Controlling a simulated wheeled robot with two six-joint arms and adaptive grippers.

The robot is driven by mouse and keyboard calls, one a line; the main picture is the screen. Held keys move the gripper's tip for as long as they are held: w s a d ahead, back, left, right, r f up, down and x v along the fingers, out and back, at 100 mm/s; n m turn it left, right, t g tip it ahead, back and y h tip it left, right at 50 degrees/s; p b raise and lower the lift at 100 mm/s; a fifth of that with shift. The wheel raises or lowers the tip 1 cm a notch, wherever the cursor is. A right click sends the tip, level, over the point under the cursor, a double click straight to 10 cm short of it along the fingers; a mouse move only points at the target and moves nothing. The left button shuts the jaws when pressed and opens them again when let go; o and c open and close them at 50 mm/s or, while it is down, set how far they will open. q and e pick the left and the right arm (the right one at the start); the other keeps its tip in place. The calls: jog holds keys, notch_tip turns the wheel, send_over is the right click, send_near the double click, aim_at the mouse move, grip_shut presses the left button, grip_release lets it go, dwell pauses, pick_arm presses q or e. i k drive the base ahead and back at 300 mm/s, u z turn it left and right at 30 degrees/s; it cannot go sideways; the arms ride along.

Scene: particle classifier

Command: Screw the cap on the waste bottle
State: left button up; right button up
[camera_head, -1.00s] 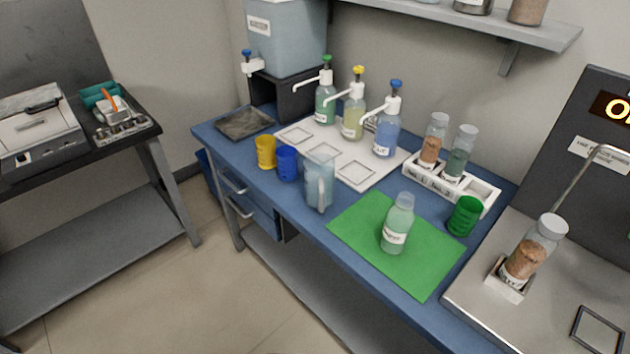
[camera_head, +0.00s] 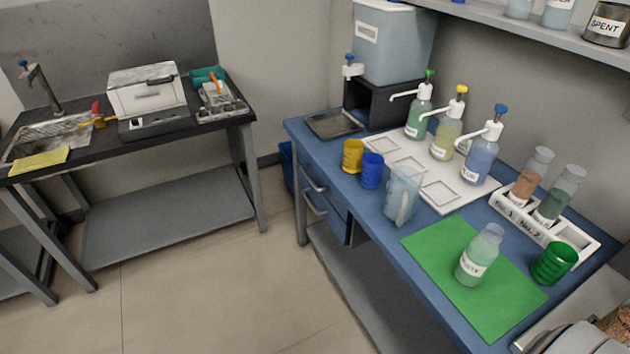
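The waste bottle (camera_head: 479,256) is a translucent, pale green bottle with a white label. It stands upright on a green mat (camera_head: 432,246) near the front edge of the blue bench. I cannot tell from this view whether its mouth is open or covered, and I cannot pick out a loose cap.
A green cup (camera_head: 554,263) and a white rack (camera_head: 543,228) with two jars stand right of the mat. A clear pitcher (camera_head: 402,196), blue cup (camera_head: 371,170) and yellow cup (camera_head: 353,156) stand left. Pump bottles line the back. Floor between benches is clear.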

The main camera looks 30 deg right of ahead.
aim_at(482, 251)
jog(key=u, duration=0.2)
jog(key=i, duration=1.45)
jog(key=z, duration=3)
